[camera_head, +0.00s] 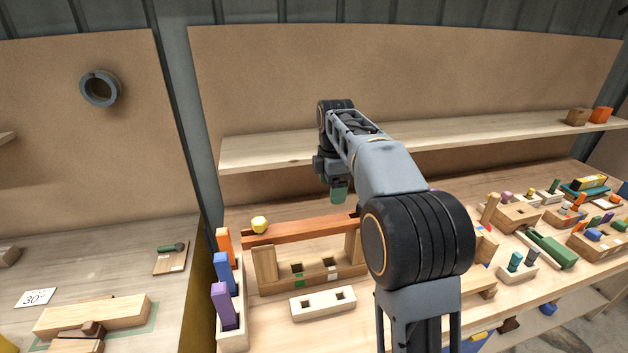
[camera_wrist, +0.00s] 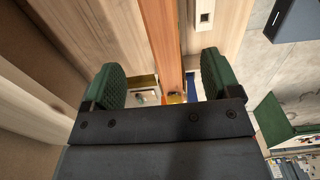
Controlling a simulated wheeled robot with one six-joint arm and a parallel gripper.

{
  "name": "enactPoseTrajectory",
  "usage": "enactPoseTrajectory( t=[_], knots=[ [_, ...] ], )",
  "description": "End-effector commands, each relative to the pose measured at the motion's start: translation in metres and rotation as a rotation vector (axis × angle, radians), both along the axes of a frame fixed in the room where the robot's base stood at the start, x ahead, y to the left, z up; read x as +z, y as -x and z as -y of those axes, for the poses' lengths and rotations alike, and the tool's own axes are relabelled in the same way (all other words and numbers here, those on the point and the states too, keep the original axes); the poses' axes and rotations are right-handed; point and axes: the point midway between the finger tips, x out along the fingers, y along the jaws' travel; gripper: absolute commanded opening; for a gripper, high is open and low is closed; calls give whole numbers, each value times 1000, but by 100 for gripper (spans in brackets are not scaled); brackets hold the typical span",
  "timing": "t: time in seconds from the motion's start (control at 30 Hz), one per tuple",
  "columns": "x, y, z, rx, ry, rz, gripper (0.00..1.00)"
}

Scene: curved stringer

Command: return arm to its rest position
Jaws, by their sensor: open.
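My gripper (camera_head: 339,192) hangs from my bent arm above the workbench, in front of the wall shelf. Its green fingers point down, behind the reddish wooden bar (camera_head: 298,230). In the wrist view my gripper (camera_wrist: 162,78) has its two green finger pads wide apart with nothing held between them. The reddish bar (camera_wrist: 162,40) shows beyond the gap, apart from the pads as far as I can tell. The bar rests across wooden uprights, and its right end is hidden by my arm.
A pale two-hole block (camera_head: 323,303) lies in front. A rack with orange, blue and purple pegs (camera_head: 223,305) stands left. The shelf (camera_head: 270,152) runs close behind my gripper. Several peg blocks crowd the right.

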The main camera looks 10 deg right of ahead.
Motion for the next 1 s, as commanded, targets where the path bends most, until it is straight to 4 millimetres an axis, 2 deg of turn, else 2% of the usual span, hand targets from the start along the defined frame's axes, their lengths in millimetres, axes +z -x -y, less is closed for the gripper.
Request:
enactPoseTrajectory(
  t=[0.13,0.23,0.37,0.47,0.6,0.7,0.8,0.9,1.0],
  knots=[
    [3,0,0,-48,0,2,83],
    [1,-6,0,-186,-1,34,83],
    [-33,-2,0,-508,-8,37,83],
    [-50,25,-3,-812,-23,65,83],
    [-65,82,-11,-1196,-77,127,83],
    [-76,126,-16,-1400,-128,165,83],
    [-86,165,-20,-1529,-178,196,83],
    [-95,195,-23,-1577,-215,221,83],
    [-99,217,-25,-1570,-236,241,83]
  ],
)
